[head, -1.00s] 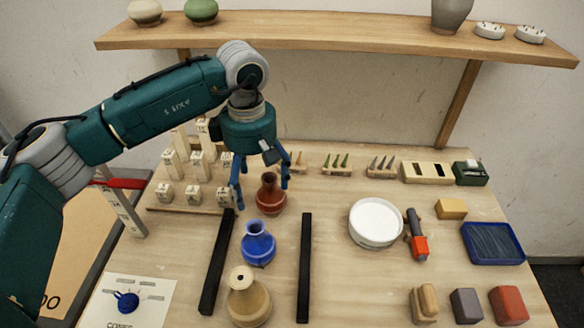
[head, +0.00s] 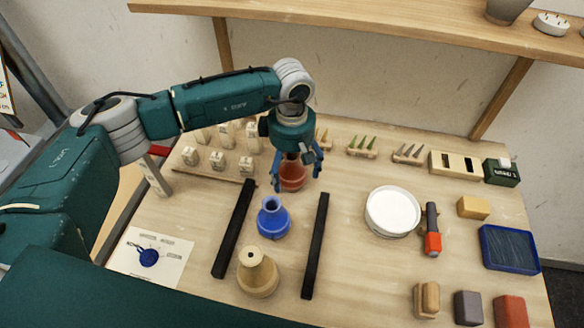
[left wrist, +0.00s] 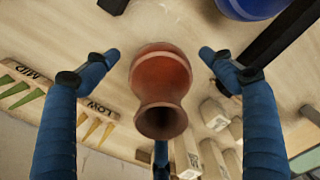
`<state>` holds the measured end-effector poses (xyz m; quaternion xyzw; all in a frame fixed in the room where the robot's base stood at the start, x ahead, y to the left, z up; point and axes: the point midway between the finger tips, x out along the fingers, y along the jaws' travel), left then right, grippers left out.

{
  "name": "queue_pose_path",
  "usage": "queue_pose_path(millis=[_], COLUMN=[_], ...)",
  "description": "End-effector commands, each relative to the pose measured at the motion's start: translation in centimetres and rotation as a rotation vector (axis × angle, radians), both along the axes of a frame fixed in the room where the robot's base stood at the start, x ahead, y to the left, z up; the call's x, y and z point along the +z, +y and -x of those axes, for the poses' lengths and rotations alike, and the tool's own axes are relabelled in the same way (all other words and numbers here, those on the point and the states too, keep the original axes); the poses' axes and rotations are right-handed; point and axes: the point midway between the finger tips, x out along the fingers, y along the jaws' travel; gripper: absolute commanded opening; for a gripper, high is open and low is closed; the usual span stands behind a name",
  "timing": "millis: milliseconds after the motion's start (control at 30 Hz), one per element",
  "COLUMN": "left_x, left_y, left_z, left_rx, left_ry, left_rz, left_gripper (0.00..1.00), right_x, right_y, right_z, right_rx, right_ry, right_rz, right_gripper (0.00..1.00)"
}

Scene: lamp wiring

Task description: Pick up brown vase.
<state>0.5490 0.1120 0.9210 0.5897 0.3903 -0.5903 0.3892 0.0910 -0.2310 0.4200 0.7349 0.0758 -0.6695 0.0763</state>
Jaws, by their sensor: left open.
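The brown vase (head: 292,176) stands upright on the table, reddish-brown with a narrow neck. In the left wrist view the vase (left wrist: 161,85) shows with its dark mouth toward the camera, between the blue fingers. My left gripper (head: 297,180) is over the vase from above, with fingers on either side of it. The left gripper (left wrist: 158,60) is open, with visible gaps between its fingers and the vase. The vase's upper part is partly hidden by the gripper in the head view. My right gripper is not in view.
A blue vase (head: 273,218) and a tan vase (head: 258,272) stand nearer, between two black bars (head: 234,228) and (head: 316,246). White labelled blocks (head: 218,160) stand left of the brown vase. Small racks (head: 361,147) stand to the right. A shelf (head: 390,24) spans the back.

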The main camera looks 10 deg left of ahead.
Motion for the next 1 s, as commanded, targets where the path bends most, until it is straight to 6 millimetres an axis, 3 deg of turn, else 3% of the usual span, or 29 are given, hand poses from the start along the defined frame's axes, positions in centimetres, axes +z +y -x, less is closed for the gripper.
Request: queue_pose_path(millis=[133,367,667,1000], left_x=[-1.23,-1.41,-1.36,-0.92], left_y=[-0.01,-0.02,-0.02,-0.04], left_z=[0.04,-0.01,-0.01,-0.10], left_rx=[0.000,0.000,0.000,0.000], left_ry=[0.001,-0.001,-0.001,-0.003], left_rz=[0.000,0.000,0.000,0.001], left_gripper=[0.83,0.81,0.21,0.21], right_x=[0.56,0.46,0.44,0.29], right_y=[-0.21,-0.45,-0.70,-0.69], right_z=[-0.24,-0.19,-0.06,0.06], right_rx=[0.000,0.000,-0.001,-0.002], right_ry=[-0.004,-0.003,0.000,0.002], right_rz=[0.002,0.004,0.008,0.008], right_gripper=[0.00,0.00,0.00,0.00])
